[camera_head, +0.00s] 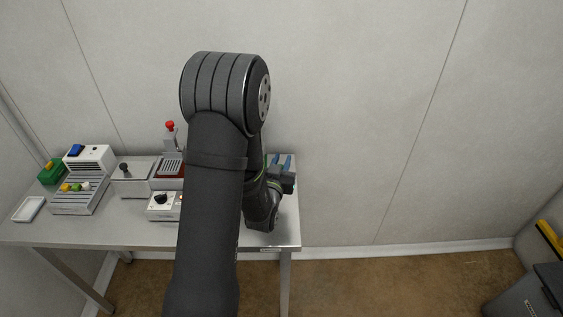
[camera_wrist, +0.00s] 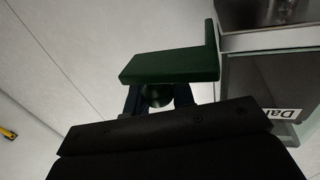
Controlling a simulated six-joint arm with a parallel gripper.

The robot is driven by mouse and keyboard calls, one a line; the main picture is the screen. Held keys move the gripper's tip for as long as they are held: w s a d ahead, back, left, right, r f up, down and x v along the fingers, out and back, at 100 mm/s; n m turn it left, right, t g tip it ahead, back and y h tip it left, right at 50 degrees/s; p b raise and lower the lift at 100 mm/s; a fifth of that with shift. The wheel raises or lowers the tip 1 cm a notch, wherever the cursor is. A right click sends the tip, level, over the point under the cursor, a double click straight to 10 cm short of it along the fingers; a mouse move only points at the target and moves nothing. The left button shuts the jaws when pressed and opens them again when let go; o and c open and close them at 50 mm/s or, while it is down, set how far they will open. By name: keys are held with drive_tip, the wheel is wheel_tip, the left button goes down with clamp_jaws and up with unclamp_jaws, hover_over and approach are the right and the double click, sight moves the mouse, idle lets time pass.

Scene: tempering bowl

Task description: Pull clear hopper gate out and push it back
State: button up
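A green L-shaped piece (camera_wrist: 172,65) fills the top middle of the wrist view, with an upright part at its right end. My gripper (camera_wrist: 158,99) is just below it, its two dark blue fingers apart. A dull rounded knob shows between the fingers; whether they touch it is too dark to tell. A clear-walled box (camera_wrist: 240,84), perhaps the hopper, stands at the right with a partly cut-off "Da…" label. My arm hides the hopper and gate there.
The grey table (camera_head: 108,228) holds a white tray (camera_head: 28,209), a slatted rack (camera_head: 78,202) with small coloured pieces, a white box (camera_head: 90,157), a green block (camera_head: 52,172) and a black-knobbed control box (camera_head: 160,210). A red-knobbed device (camera_head: 170,140) stands mid-table. A wall closes the back.

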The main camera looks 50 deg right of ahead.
clamp_jaws()
drive_tip(key=shift+w+d, duration=1.5)
drive_tip(key=shift+w, duration=0.05)
drive_tip(key=shift+r, duration=0.1)
drive_tip(key=o, duration=0.7)
unclamp_jaws()
drive_tip(key=v, duration=1.7)
drive_tip(key=shift+s+a, duration=0.1)
drive_tip(key=shift+a, duration=0.05)
drive_tip(key=x, duration=1.7)
drive_tip(key=shift+d, duration=0.2)
